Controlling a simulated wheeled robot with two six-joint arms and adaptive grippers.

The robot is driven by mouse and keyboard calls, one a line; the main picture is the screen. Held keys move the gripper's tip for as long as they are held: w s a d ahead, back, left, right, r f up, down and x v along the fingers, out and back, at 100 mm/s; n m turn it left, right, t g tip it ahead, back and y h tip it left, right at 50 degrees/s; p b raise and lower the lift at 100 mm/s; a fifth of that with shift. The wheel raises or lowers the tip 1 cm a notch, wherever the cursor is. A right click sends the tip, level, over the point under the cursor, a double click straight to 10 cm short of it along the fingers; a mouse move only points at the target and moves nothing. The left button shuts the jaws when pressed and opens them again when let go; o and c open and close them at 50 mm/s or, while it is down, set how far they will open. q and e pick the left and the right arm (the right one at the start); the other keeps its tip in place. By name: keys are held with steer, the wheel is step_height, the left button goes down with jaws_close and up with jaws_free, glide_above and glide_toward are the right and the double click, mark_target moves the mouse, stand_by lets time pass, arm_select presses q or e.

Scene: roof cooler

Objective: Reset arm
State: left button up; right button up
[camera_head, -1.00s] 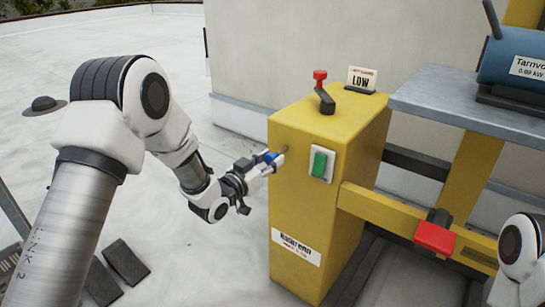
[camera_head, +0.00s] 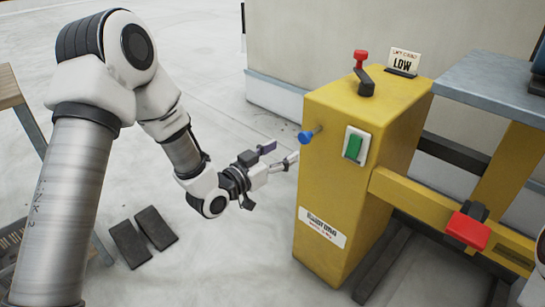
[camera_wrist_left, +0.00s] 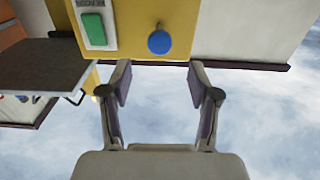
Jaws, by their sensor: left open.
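My left gripper (camera_head: 279,155) is open and empty, just left of and below the blue knob (camera_head: 305,137) on the yellow cabinet (camera_head: 330,180). In the left wrist view, the gripper (camera_wrist_left: 160,85) shows two spread fingers with nothing between them. The blue knob (camera_wrist_left: 159,42) is beyond the fingertips, apart from them. My left arm is stretched out from the left, bent at the elbow. My right gripper is not in view; only a bit of a white arm link shows at the right edge.
The cabinet carries a green button (camera_head: 354,146), a red-topped lever (camera_head: 361,70) and a LOW sign (camera_head: 403,62). A red pedal-like part (camera_head: 468,230) sits on the yellow beam at right. Dark pads (camera_head: 143,236) lie on the pale floor, which is open around the arm.

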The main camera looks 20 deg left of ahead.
arm_select(q)
steer(key=v, duration=0.3)
steer(key=shift+s, duration=0.2)
steer(key=shift+a, duration=0.1)
steer(key=s+d+f+g+y, duration=0.1)
steer(key=s+d+f+g, duration=0.3)
steer(key=f, duration=0.7)
steer(key=s+f+g, duration=0.3)
steer(key=s+f, duration=0.2)
steer(key=f, duration=0.6)
steer(key=s+a+f+n+g+y, duration=0.1)
steer(key=s+f+g+y, duration=0.1)
steer(key=s+f+g, duration=0.5)
steer(key=s+f+n+y, duration=0.1)
steer(key=s+f+y, duration=0.1)
steer(key=s+f, duration=0.6)
steer(key=s+a+r+n+g+y+p, duration=0.1)
steer(key=s+a+r+n+g, duration=0.2)
steer(key=s, duration=0.6)
step_height(320, 180, up, 32)
steer(key=p, duration=3.2)
steer(key=shift+w+d+m, duration=0.15)
steer(key=shift+w+m, duration=0.1)
steer(key=shift+m, duration=0.05)
